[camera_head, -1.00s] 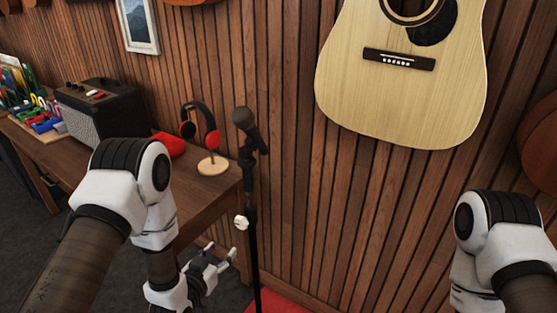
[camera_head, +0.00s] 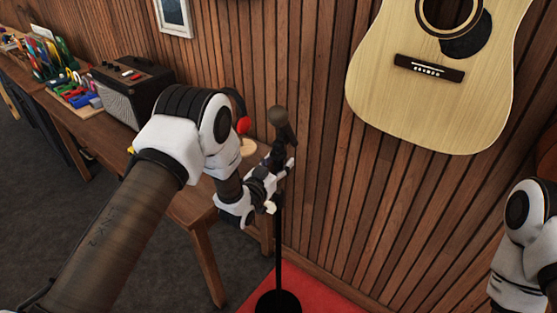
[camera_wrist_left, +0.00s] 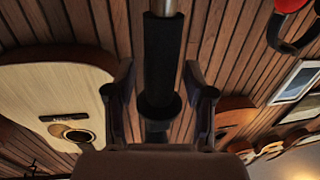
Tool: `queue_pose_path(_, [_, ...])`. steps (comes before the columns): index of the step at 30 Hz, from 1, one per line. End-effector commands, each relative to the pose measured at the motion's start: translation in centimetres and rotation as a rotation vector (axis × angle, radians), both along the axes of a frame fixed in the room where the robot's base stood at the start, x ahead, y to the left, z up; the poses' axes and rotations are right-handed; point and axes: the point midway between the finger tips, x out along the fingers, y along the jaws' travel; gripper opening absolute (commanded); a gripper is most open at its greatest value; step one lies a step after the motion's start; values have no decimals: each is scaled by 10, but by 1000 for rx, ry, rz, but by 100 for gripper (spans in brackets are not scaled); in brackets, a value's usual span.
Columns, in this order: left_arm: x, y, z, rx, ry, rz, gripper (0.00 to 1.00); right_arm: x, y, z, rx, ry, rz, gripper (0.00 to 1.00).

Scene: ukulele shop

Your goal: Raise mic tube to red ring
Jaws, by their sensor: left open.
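The mic stand rises from a round black base (camera_head: 278,303), with a microphone (camera_head: 281,124) tilted at its top. Its thin dark pole (camera_head: 279,245) is upright. My left gripper (camera_head: 283,172) is at the upper part of the stand, just below the microphone. In the left wrist view the thick black tube (camera_wrist_left: 161,55) stands between the two open fingers of my left gripper (camera_wrist_left: 161,90), with a gap on each side. I cannot make out a red ring. My right gripper is out of view.
A wooden table (camera_head: 190,205) with an amplifier (camera_head: 132,90) and partly hidden headphones (camera_head: 243,124) stands left of the stand. A guitar (camera_head: 430,90) hangs on the slatted wall behind. The base rests on a red mat (camera_head: 325,297).

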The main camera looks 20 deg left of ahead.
Motion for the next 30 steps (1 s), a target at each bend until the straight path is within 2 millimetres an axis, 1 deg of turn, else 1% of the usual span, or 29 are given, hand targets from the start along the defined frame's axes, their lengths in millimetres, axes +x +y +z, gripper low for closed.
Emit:
queue_pose_path(3, [0, 0, -1, 0, 1, 0, 54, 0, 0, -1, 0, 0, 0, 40])
queue_pose_path(5, [0, 0, -1, 0, 1, 0, 32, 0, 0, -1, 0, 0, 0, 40])
queue_pose_path(6, [0, 0, -1, 0, 1, 0, 18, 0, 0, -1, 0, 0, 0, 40])
queue_pose_path(7, [0, 0, -1, 0, 1, 0, 8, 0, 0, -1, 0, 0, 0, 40])
queue_pose_path(8, [0, 0, -1, 0, 1, 0, 0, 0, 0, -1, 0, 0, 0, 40])
queue_pose_path(14, [0, 0, 2, 0, 0, 0, 0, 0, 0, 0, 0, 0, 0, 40])
queue_pose_path(17, [0, 0, 15, 0, -1, 0, 0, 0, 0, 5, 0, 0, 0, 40])
queue_pose_path(21, [0, 0, 47, 0, -3, 1, 0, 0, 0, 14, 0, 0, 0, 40])
queue_pose_path(24, [0, 0, 68, -1, -3, 1, 0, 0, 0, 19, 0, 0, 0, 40])
queue_pose_path(27, [0, 0, 79, -1, -3, 1, 0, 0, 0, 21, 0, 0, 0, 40])
queue_pose_path(30, [-1, 0, 81, 0, -2, 0, 0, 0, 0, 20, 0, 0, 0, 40])
